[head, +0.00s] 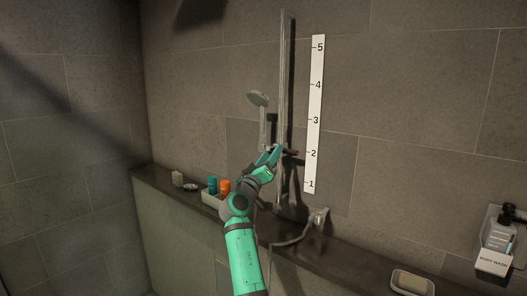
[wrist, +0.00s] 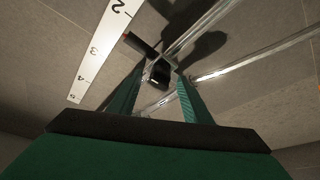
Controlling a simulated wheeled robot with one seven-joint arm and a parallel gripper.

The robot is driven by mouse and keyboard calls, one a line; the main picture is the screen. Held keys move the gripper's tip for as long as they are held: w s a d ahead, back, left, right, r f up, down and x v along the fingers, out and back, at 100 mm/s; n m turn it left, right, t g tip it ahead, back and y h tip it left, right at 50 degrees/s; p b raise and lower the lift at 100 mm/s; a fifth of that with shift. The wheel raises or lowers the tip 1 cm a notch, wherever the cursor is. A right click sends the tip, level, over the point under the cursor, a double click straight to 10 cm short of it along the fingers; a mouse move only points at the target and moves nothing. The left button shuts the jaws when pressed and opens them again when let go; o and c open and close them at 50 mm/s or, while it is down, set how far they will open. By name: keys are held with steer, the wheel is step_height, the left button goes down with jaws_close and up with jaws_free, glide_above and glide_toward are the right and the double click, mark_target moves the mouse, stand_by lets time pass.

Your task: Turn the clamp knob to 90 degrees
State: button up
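The clamp on the vertical shower rail (head: 286,80) sits near the 2 mark of the scale, mostly hidden behind my gripper in the head view. In the wrist view a black, round knob-like part (wrist: 159,74) lies between my fingertips. A dark bar (wrist: 140,44) with a reddish end sticks out beside it. My gripper (head: 275,153) is at the clamp; in the wrist view its fingers (wrist: 161,82) are apart, one on each side of the black part. A small gap shows at the right finger; contact at the left is unclear. The shower head (head: 258,98) hangs left of the rail.
A white numbered scale (head: 316,115) is on the wall right of the rail. Below, a dark ledge (head: 345,245) carries a tray with blue and orange bottles (head: 218,185), a hose fitting (head: 318,215) and a soap dish (head: 412,283). A body wash holder (head: 495,255) is at right.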

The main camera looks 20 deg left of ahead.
steer(key=shift+f, duration=0.1)
steer(key=v, duration=1.1)
stand_by(0.4)
